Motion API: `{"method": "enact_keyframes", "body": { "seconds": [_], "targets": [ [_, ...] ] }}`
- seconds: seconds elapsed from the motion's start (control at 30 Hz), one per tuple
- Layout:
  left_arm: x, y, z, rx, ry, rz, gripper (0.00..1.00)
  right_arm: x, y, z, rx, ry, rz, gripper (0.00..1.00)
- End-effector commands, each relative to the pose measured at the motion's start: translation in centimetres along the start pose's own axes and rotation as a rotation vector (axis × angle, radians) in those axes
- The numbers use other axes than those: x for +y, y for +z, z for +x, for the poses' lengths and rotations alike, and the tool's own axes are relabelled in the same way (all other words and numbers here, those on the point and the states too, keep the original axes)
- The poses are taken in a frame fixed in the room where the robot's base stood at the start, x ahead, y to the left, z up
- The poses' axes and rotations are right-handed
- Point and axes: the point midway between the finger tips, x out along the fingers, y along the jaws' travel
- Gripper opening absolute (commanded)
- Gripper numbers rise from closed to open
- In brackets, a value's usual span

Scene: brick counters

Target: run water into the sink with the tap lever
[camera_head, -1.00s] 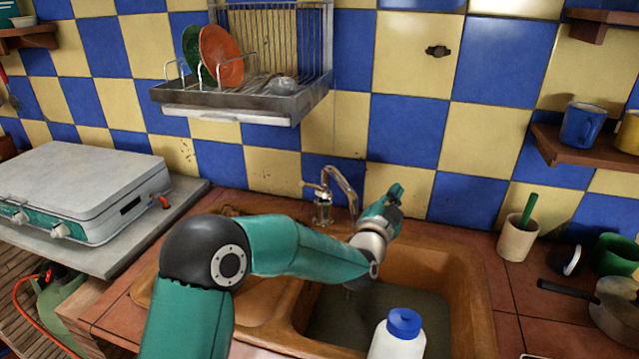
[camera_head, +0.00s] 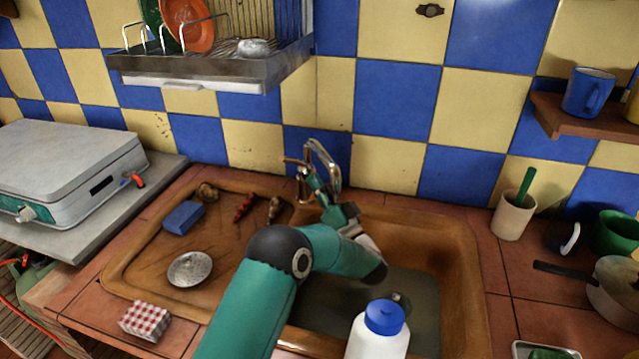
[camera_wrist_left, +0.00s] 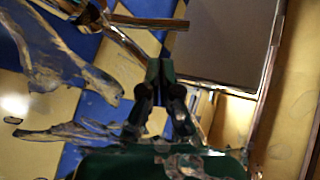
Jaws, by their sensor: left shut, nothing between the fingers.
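The chrome tap (camera_head: 331,165) stands at the back rim of the brown sink (camera_head: 455,260). Its small lever (camera_head: 294,160) points left from the tap body. My left gripper (camera_head: 315,180) is shut and empty, right at the tap and overlapping its body and spout; I cannot tell whether it touches. In the left wrist view the shut fingertips (camera_wrist_left: 160,72) lie close to chrome tap parts (camera_wrist_left: 130,20). The basin floor is grey-green, and a drain shows beside my arm. I see no clear stream of water. My right gripper is out of view.
A white bottle with a blue cap (camera_head: 385,318) stands at the front of the basin. A blue sponge (camera_head: 183,217) and a metal strainer (camera_head: 190,269) lie on the drainboard. The dish rack (camera_head: 200,72) hangs above, left of the tap. A beige cup (camera_head: 513,215) stands right.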

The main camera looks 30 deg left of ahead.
Motion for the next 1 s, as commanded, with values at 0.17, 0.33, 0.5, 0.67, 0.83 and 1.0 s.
{"method": "enact_keyframes", "body": {
  "seconds": [0.17, 0.33, 0.5, 0.67, 0.83, 1.0],
  "targets": [
    [-0.4, 0.1, 3.7, -0.004, -0.007, 0.002, 0.0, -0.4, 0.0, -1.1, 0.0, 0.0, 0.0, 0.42],
    [-0.4, 0.3, 6.3, -0.004, -0.007, 0.002, 0.0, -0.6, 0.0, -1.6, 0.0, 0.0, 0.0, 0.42],
    [-0.3, 0.3, 7.6, -0.003, -0.005, 0.002, 0.0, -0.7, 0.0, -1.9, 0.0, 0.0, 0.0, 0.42],
    [-0.3, 0.4, 7.8, -0.003, -0.003, 0.003, 0.0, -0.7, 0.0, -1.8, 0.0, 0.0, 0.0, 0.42],
    [-0.3, 0.5, 7.8, -0.003, -0.003, 0.003, 0.0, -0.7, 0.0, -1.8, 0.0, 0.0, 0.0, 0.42],
    [0.1, 0.8, 7.7, -0.004, -0.004, 0.003, 0.0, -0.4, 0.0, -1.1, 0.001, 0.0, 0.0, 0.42]
  ]
}}
